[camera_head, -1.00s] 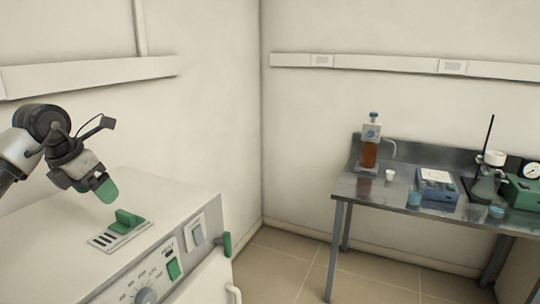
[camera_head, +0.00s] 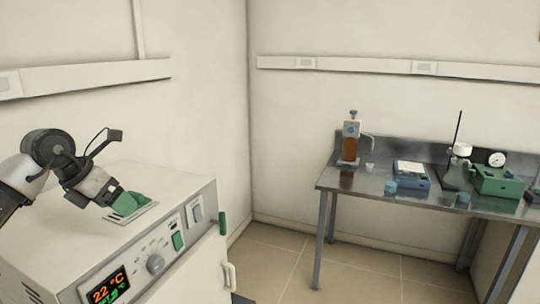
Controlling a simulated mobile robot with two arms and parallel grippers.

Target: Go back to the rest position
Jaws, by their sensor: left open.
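My left gripper (camera_head: 122,202) comes in from the left, above the top of the furnace (camera_head: 172,180). It is open. Its green fingertip overlaps a green knob (camera_head: 132,206) on a white slotted plate (camera_head: 145,212) on the furnace top; I cannot tell whether they touch. The furnace front has a lit display (camera_head: 108,290) reading 22 °C, a round dial (camera_head: 155,264) and a green switch (camera_head: 177,240). My right gripper is not in view.
A metal table (camera_head: 335,181) stands at the right with a bottle dispenser of brown liquid (camera_head: 349,150), a blue device (camera_head: 412,178), a flask on a stand (camera_head: 457,178) and a green device (camera_head: 497,182). Tiled floor (camera_head: 270,262) lies clear between furnace and table.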

